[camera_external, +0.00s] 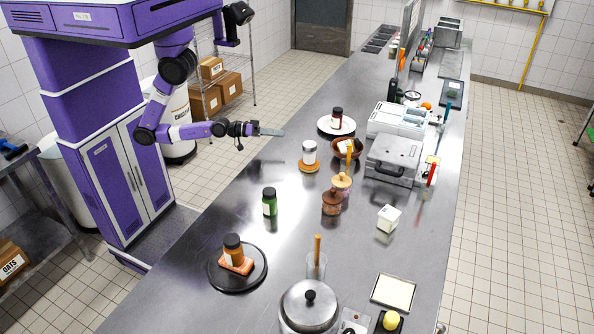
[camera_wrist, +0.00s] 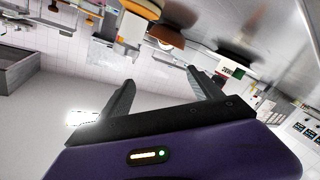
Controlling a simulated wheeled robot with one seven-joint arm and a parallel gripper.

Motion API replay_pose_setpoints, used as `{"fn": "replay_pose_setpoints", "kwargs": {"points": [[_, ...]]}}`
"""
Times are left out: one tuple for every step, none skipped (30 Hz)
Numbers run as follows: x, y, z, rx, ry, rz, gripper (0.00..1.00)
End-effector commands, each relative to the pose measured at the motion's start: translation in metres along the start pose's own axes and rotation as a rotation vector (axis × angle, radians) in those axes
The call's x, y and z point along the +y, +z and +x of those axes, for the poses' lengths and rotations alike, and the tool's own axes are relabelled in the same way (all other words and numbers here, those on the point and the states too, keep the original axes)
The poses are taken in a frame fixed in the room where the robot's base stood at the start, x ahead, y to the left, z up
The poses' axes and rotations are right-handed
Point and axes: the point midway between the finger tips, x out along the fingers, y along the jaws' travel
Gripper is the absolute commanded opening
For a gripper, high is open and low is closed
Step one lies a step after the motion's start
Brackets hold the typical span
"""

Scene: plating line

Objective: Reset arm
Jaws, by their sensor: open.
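My gripper (camera_external: 262,132) is at the end of my purple arm, stretched over the near left edge of the steel counter (camera_external: 225,190). It is open and empty in the wrist view (camera_wrist: 165,95), with its two fingers spread apart and nothing between them. In the external view its fingers point right, toward the white plate (camera_external: 323,126) that bears a dark red jar (camera_external: 337,117). The gripper is apart from the plate and jar. The wrist view is tilted, with counter objects along its top.
A white-lidded jar (camera_external: 309,152) stands on an orange coaster. A green jar (camera_external: 270,201) stands alone. A wooden bowl (camera_external: 341,155), grey press (camera_external: 393,158) and pot (camera_external: 309,312) occupy the counter. Its left strip is mostly clear.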

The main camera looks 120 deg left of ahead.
Motion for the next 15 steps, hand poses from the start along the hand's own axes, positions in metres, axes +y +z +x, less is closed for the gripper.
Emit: {"fn": "replay_pose_setpoints", "kwargs": {"points": [[0.007, 0.011, -0.019, -0.01, 0.017, 0.111, 0.74], [0.011, 0.014, -0.029, -0.009, 0.03, 0.179, 0.74], [0.018, 0.019, -0.043, -0.011, 0.049, 0.266, 0.74], [0.023, 0.023, -0.053, -0.012, 0.064, 0.325, 0.74], [0.028, 0.027, -0.064, -0.015, 0.08, 0.384, 0.74], [0.034, 0.032, -0.078, -0.02, 0.102, 0.453, 0.74], [0.039, 0.036, -0.088, -0.026, 0.12, 0.502, 0.74], [0.043, 0.039, -0.099, -0.033, 0.137, 0.546, 0.74], [0.049, 0.045, -0.114, -0.047, 0.162, 0.595, 0.74], [0.052, 0.049, -0.124, -0.06, 0.178, 0.627, 0.74], [0.055, 0.053, -0.134, -0.075, 0.194, 0.649, 0.74], [0.058, 0.058, -0.148, -0.099, 0.213, 0.669, 0.74], [0.059, 0.063, -0.157, -0.121, 0.225, 0.676, 0.74], [0.059, 0.067, -0.166, -0.145, 0.234, 0.682, 0.74], [0.058, 0.073, -0.176, -0.179, 0.242, 0.686, 0.74]]}}
